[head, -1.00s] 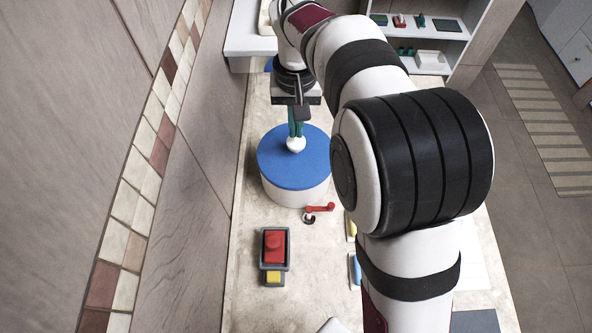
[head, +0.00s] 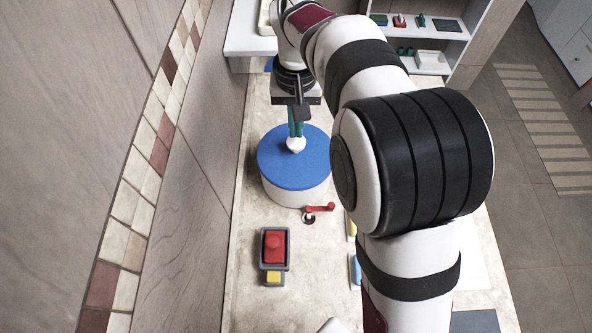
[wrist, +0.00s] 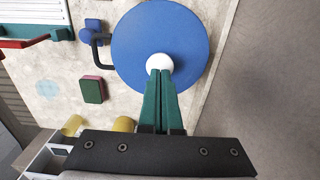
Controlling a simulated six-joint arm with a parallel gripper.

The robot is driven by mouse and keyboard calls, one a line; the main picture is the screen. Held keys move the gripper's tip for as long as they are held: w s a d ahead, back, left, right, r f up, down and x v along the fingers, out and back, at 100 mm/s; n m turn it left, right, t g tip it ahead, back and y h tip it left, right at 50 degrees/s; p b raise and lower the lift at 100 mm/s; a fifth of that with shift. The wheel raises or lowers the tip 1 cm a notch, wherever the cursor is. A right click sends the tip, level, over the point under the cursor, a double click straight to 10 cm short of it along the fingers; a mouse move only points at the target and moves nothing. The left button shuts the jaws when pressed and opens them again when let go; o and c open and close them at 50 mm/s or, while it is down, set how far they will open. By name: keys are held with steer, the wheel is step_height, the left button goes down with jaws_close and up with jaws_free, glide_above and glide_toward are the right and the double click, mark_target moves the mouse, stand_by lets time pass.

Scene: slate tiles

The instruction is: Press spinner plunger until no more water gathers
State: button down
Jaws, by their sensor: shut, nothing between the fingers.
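The salad spinner (head: 292,190) stands on the counter, a pale bowl under a blue lid (head: 272,160). A white plunger knob (head: 297,144) sits at the lid's middle; it also shows in the wrist view (wrist: 158,61). My gripper (head: 296,134) points down at the knob with its green fingers together. In the wrist view the shut fingertips (wrist: 160,72) meet the near edge of the knob, with nothing between them. Whether they press on it or just touch it I cannot tell. No water can be seen through the bowl.
A red block in a grey tray (head: 274,250), a yellow block (head: 274,278) and a red-handled crank (head: 318,210) lie in front of the spinner. The wall runs close on the left. In the wrist view a green and maroon sponge (wrist: 93,89) lies beside the spinner.

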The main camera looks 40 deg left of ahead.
steer(key=shift+f, duration=1.9)
steer(key=shift+r, duration=1.9)
